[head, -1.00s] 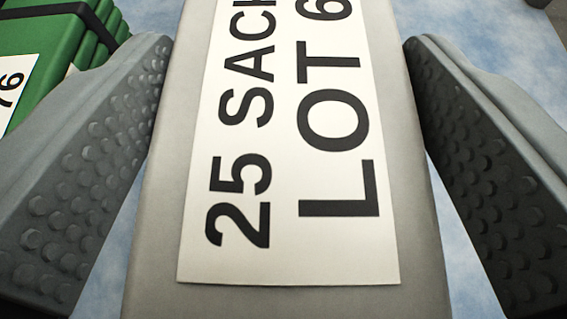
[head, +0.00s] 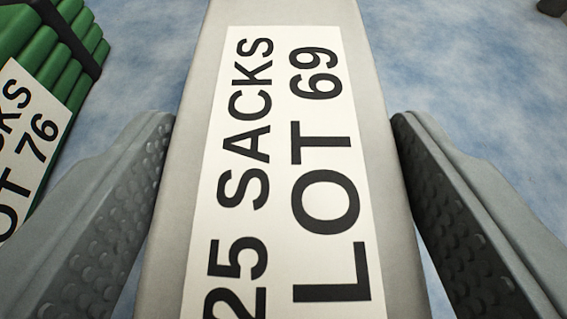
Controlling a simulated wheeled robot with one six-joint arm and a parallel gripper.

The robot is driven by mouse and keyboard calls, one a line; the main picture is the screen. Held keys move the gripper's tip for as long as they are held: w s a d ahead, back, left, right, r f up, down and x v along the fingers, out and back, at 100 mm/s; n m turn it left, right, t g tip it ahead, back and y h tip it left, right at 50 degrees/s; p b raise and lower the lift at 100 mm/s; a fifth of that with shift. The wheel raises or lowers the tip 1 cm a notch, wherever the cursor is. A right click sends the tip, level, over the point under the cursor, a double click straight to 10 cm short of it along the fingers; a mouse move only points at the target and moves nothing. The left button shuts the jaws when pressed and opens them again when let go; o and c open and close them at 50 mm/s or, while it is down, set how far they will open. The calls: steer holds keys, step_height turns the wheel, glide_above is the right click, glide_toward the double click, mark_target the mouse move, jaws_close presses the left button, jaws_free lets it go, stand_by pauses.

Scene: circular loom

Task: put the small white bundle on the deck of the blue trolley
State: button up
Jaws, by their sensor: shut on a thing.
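The small white bundle (head: 275,165) fills the middle of the head view as a long, pale grey-white block running away from me. A white label on its top reads "25 SACKS LOT 69". My gripper (head: 284,120) has one grey, studded finger on each side of the bundle and is shut on it. The bundle's near end is cut off by the bottom edge of the picture and its far end by the top edge. Its underside is hidden. The blue trolley and its deck are not recognisable in this view.
A green bundle (head: 40,75) with a dark strap and a white label ending in "LOT 76" lies at the left, apart from my left finger. A mottled blue-white surface (head: 470,80) shows bare on the right. A small dark object (head: 550,7) is at the top right corner.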

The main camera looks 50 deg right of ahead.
steer(key=o, duration=1.3)
steer(key=shift+r, duration=0.1)
steer(key=v, duration=1.2)
steer(key=shift+r, duration=0.1)
